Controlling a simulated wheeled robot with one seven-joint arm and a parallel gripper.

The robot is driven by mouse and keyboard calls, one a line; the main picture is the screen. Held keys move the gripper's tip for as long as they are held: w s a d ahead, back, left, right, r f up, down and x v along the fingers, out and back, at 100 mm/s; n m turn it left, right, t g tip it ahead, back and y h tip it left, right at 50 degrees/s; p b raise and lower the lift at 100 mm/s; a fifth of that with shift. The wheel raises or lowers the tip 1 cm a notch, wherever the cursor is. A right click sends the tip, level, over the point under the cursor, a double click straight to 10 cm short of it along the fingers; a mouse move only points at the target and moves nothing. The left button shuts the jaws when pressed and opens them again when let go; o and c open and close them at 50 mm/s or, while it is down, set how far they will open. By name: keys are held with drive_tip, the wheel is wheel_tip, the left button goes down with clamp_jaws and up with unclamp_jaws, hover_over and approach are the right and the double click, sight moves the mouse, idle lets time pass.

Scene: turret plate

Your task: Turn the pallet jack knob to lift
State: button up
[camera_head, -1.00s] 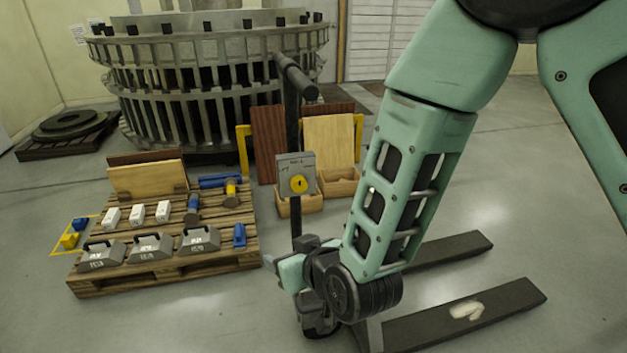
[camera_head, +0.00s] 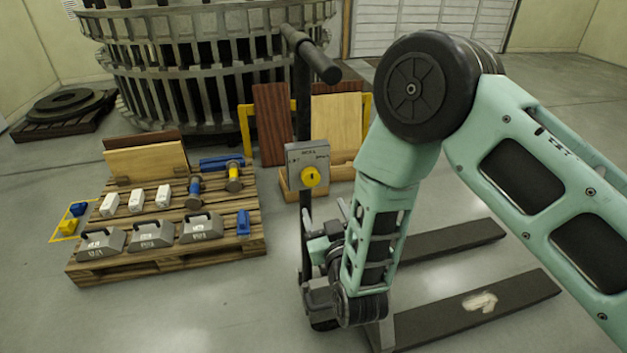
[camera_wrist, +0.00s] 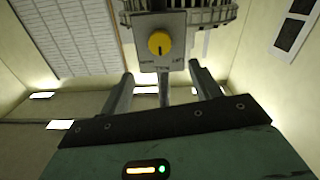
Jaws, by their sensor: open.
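The yellow round knob (camera_head: 311,176) sits on the front of a grey control box (camera_head: 308,153) on the pallet jack's dark post. The view there looks upside down.
The jack's handle bar (camera_head: 311,53) rises above the box, and its forks (camera_head: 470,310) lie on the floor at right. A wooden pallet (camera_head: 165,262) with weights and tools is at left. Boards (camera_head: 335,125) stand behind the post. Floor between pallet and jack is clear.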

sight(312, 179)
drive_tip(key=p+x, duration=0.1)
drive_tip(key=x, duration=1)
drive_tip(key=shift+c, duration=0.3)
drive_tip(key=c, duration=0.9)
